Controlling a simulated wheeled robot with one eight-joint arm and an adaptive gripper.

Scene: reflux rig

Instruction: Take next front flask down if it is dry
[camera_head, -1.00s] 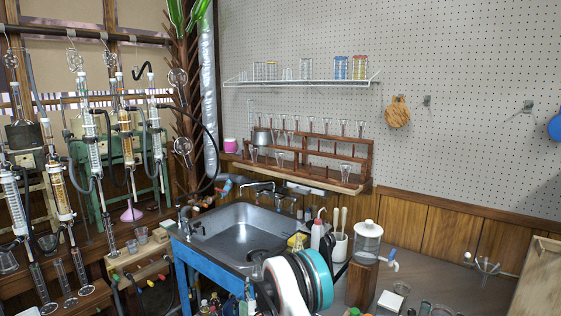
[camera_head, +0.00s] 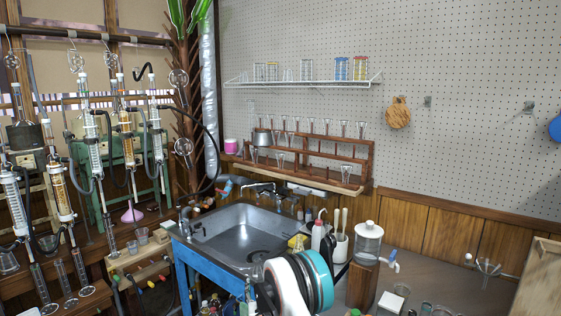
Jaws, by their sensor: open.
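A dark brown peg rack (camera_head: 191,104) stands left of the sink, against the corner. Two clear round flasks hang on its front, an upper one (camera_head: 178,79) and a lower one (camera_head: 183,146). Green bottles (camera_head: 178,17) hang near its top. The flasks look clear, but they are too small to tell whether they are wet or dry inside. My arm shows at the bottom centre as a white, black and teal joint, in front of the sink's right corner. My gripper is not in view, so nothing shows of what it touches.
A steel sink (camera_head: 238,234) sits below the rack. The glass reflux rig crowds the left, with a black hose looping near the flasks. A wooden stand (camera_head: 318,150) with several glasses is behind the sink. A water dispenser (camera_head: 367,244) stands right of it.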

